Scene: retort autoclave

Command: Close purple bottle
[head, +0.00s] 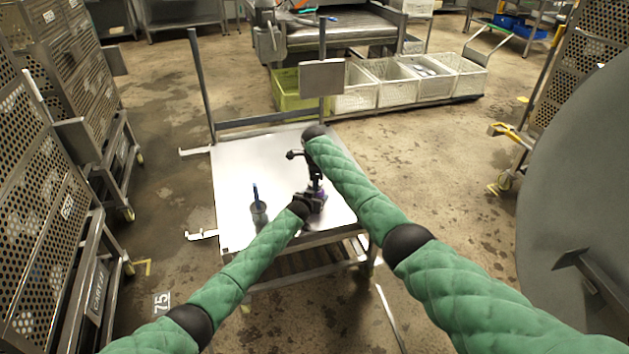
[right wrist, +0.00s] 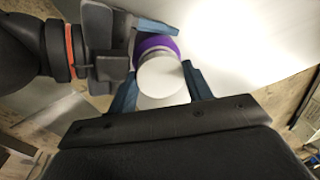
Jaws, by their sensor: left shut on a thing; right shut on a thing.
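The purple bottle (head: 319,193) stands on the metal table (head: 238,164), mostly hidden by my two grippers. In the right wrist view it shows as a purple body (right wrist: 158,45) with a round white cap (right wrist: 160,77) facing the camera. My left gripper (head: 312,203) is shut on the bottle from the left side. My right gripper (head: 316,184) is above the bottle and points down. In the right wrist view its blue fingers (right wrist: 160,92) are on either side of the white cap, shut on it. Whether the cap is fully seated on the bottle cannot be told.
The rest of the tabletop is clear. Perforated carts stand at left, and white crates (head: 390,86) stand behind the table.

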